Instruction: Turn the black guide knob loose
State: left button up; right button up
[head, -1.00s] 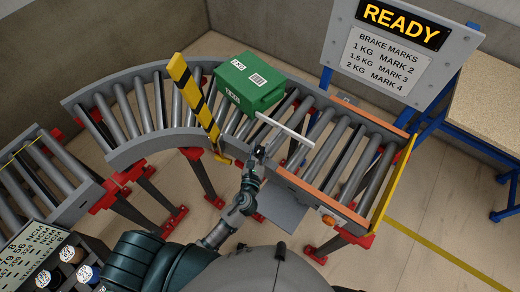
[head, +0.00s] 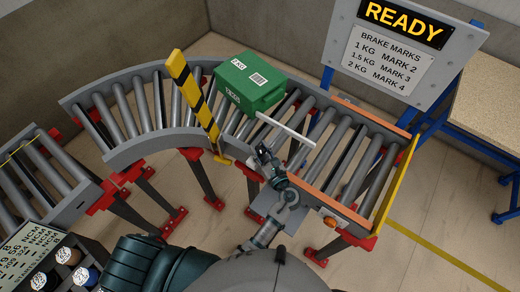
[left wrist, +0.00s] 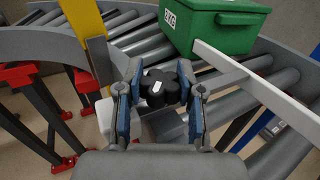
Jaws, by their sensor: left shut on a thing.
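The black guide knob (left wrist: 160,88) is a lobed knob with a white mark on top. In the left wrist view it sits between the two fingers of my left gripper (left wrist: 160,112), which is shut on it. The white bar also shows in the left wrist view (left wrist: 255,85), reaching out over the rollers. My right gripper is not in view.
A green 2 KG crate (head: 250,85) lies on the rollers behind the guide bar. A yellow-black striped barrier arm (head: 192,93) stands left of the gripper. A READY sign (head: 402,25) with brake marks stands at the back right. A yellow end stop (head: 395,188) closes the right end.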

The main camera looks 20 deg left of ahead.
pick_arm(q)
jog(key=shift+f+y, duration=0.15)
jog(key=shift+y, duration=0.15)
jog(key=o, duration=0.8)
jog(key=shift+d, duration=0.1)
jog(key=o, duration=0.4)
jog(key=shift+c, duration=0.2)
jog(key=shift+d, duration=0.1)
